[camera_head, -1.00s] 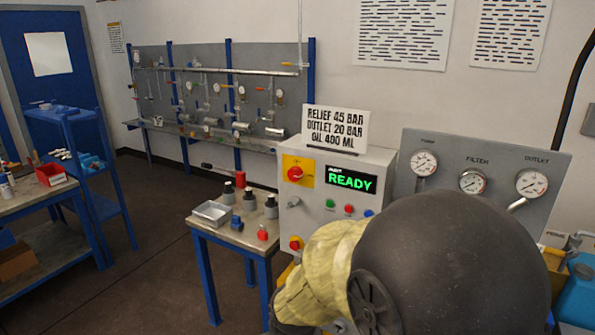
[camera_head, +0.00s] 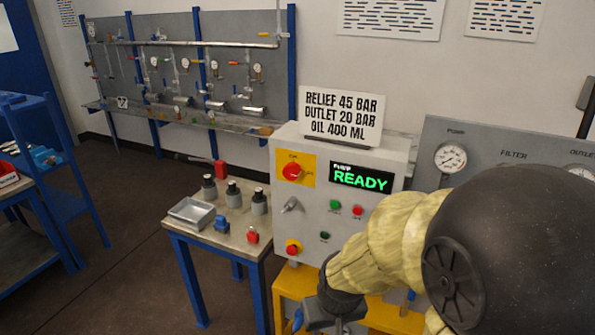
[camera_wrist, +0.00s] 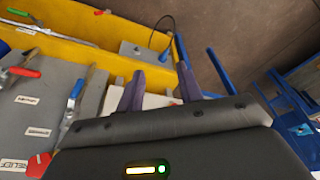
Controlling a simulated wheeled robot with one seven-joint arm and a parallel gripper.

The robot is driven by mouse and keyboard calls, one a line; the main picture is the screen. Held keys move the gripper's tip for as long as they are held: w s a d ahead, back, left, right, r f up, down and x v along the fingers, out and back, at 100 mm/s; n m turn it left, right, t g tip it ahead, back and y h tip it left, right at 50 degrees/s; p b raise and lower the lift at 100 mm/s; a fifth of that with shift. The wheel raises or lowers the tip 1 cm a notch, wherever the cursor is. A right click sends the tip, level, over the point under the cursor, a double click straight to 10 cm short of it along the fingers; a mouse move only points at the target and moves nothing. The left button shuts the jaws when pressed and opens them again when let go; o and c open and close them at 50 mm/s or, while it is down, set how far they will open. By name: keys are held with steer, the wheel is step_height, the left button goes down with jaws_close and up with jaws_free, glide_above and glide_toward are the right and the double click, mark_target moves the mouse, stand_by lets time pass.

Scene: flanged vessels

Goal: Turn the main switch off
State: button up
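The main switch (camera_head: 292,171) is a red rotary knob on a yellow plate, at the upper left of the grey control box (camera_head: 333,212). Beside it a green display (camera_head: 361,178) reads READY. My gripper (camera_wrist: 160,82) shows in the wrist view with two dark fingers spread apart and nothing between them. In the head view my arm covers the lower right, and the gripper end is low in front of the yellow stand, below and right of the switch, not touching it. Part of the gripper is cut off at the bottom edge.
A grey lever (camera_head: 291,205), green and red buttons and a lower red knob (camera_head: 293,247) share the box front. A small table (camera_head: 185,226) left of it holds a metal tray, several bottles and small parts. Gauges stand at right on a grey panel (camera_head: 480,130).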

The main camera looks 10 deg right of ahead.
steer(key=shift+s, duration=0.1)
steer(key=o, duration=0.7)
steer(key=shift+w+a+r, duration=0.1)
steer(key=shift+w+a, duration=0.1)
steer(key=shift+w, duration=0.05)
steer(key=shift+c, duration=0.2)
steer(key=shift+o, duration=0.2)
steer(key=w+a+m+t+p, duration=0.2)
steer(key=w+a+m+t, duration=0.1)
steer(key=w, duration=0.8)
steer(key=shift+w+a+r+m, duration=0.15)
steer(key=shift+w+r+m, duration=0.15)
steer(key=shift+m, duration=0.3)
steer(key=w+a+r+m+t+h+p, duration=0.1)
steer(key=w+a+m+t+h+p, duration=0.2)
steer(key=w, duration=0.7)
steer(key=w+a+r+m+t+h+p, duration=0.1)
steer(key=w+a+r+m+t+h, duration=0.2)
steer(key=r+m+t+h, duration=0.3)
step_height(320, 180, up, 3)
steer(key=shift+w+a+r+m+h, duration=0.2)
steer(key=shift+w+m+h, duration=0.4)
steer(key=shift+m+h, duration=0.3)
steer(key=shift+p, duration=0.3)
